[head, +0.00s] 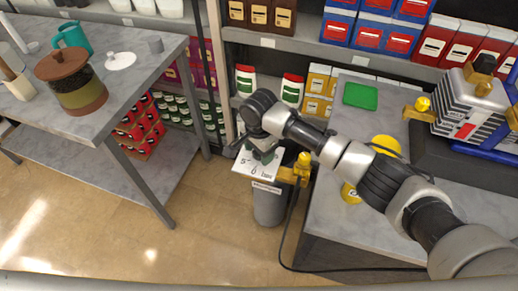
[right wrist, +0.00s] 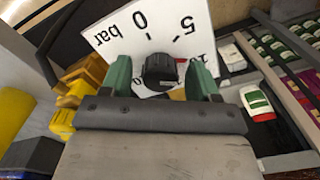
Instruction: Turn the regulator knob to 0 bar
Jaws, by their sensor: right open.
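The regulator knob (right wrist: 159,72) is a black round knob on a white dial plate (right wrist: 117,40) marked "0 bar", "5" and, partly hidden, "10". I cannot tell exactly which mark the knob points at. In the head view the dial plate (head: 243,166) sits on top of a grey cylinder (head: 269,208); the knob is hidden under my gripper. My right gripper (head: 262,153) is over the plate. In the right wrist view its two green fingers (right wrist: 159,76) are open, one on each side of the knob, with gaps between them and it. My left gripper is not in view.
A yellow fitting (head: 302,164) with a black hose stands right beside the dial. A grey table (head: 335,215) with machinery (head: 470,105) is at right. A workbench (head: 120,95) with a brown-lidded pot (head: 78,85) is at left. Stocked shelves stand behind.

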